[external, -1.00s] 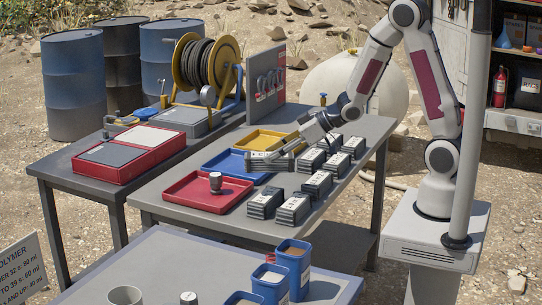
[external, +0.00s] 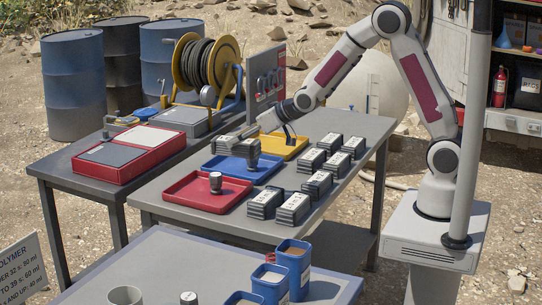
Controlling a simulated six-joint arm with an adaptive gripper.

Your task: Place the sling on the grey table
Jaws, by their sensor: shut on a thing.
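My gripper (external: 248,131) is shut at the end of the arm, above the far left part of the middle grey table (external: 190,223). A greyish bar-shaped thing, seemingly the sling (external: 228,144), is at its fingers, raised near the blue tray and the table's left edge. Its outline is small and partly merges with the gripper, so the exact grasp is hard to see. The other tables in view are also greyish: a darker one at left (external: 60,169) and one in front (external: 190,255).
The red tray (external: 180,186), blue tray (external: 215,163) and yellow tray (external: 302,146) lie on the middle table. Dark cylinders stand at the red tray (external: 216,183) and blue tray (external: 253,152). Several dark blocks (external: 265,204) line the right. A red case (external: 125,175) and hose reel (external: 207,65) occupy the left table.

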